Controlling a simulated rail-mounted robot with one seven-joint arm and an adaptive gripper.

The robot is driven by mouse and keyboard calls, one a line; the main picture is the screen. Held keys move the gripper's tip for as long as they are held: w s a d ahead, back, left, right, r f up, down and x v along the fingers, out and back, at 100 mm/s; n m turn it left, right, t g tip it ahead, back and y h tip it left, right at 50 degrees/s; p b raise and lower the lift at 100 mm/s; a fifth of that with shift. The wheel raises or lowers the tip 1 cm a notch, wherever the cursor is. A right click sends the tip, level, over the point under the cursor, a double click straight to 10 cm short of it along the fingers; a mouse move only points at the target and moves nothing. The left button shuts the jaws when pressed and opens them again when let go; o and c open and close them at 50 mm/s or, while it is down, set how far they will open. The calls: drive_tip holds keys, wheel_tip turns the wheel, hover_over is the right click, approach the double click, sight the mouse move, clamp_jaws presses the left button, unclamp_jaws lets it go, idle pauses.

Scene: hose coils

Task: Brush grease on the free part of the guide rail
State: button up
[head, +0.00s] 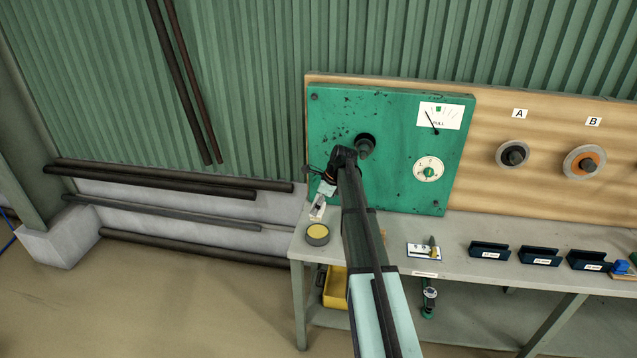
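My gripper (318,210) hangs at the left end of the bench, above and close to a round dark tin (317,240) with a yellow filling, which looks like grease. The gripper is too small in view to tell whether its fingers are open or shut, or whether they hold anything. I cannot make out a brush with certainty. I cannot identify the guide rail for sure; my arm hides part of the bench and the green panel.
The bench (465,232) carries a white card (418,251) with small items, several dark blue holders (489,249) and a blue object (621,267). Behind stand a green panel (390,105) with gauge and dial, and a wooden board (550,125). A yellow bin (335,288) sits below.

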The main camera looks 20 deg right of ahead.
drive_tip(key=shift+s+a+f, duration=0.25)
drive_tip(key=shift+s, duration=0.35)
drive_tip(key=shift+f, duration=0.25)
drive_tip(key=shift+w+d+f, duration=0.1)
drive_tip(key=shift+w, duration=0.05)
drive_tip(key=shift+f+b, duration=2.15)
drive_tip(key=shift+f, duration=0.6)
drive_tip(key=shift+f, duration=0.65)
drive_tip(key=shift+r, duration=0.1)
drive_tip(key=shift+r+p, duration=2.35)
drive_tip(key=shift+r, duration=1.15)
